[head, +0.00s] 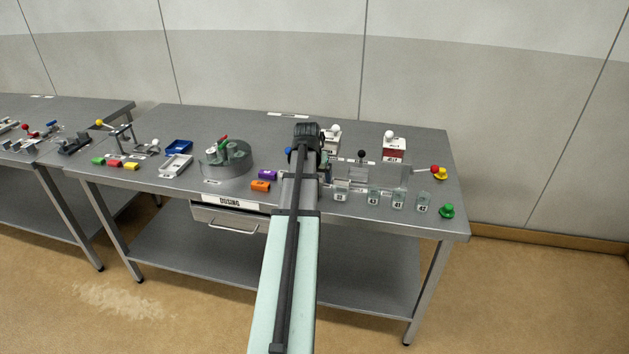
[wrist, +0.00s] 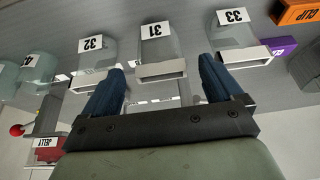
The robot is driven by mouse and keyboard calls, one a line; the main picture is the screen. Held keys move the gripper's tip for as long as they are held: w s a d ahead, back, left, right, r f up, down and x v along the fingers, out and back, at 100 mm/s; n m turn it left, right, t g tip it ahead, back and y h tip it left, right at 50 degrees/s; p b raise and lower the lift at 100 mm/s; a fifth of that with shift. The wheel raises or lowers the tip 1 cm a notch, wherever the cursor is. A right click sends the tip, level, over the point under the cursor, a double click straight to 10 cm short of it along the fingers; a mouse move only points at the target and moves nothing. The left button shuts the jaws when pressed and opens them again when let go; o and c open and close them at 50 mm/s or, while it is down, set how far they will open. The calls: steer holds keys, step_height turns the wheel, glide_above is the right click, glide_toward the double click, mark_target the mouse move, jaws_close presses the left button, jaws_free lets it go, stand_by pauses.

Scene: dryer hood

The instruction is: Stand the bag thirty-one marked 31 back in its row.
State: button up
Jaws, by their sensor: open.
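Bag thirty-one (wrist: 158,49) is a clear grey bag with a white-edged mouth and a white label reading 31. In the wrist view it appears in line with the gap between my fingers, and I see no contact. My gripper (wrist: 158,68) is open, with one blue finger on each side of that gap. Bag 33 (wrist: 232,37) is on its right and bag 32 (wrist: 96,55) on its left in this view. In the head view my gripper (head: 306,145) is over the table behind the bag line, and my arm hides bag thirty-one.
More numbered bags (head: 397,201) stand along the front right of the table. An orange block (head: 260,186) and a purple block (head: 267,175) lie left of my arm. Behind the bags are a clear panel (head: 390,173) and a red-and-white container (head: 394,151).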

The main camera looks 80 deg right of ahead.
steer(key=v, duration=0.8)
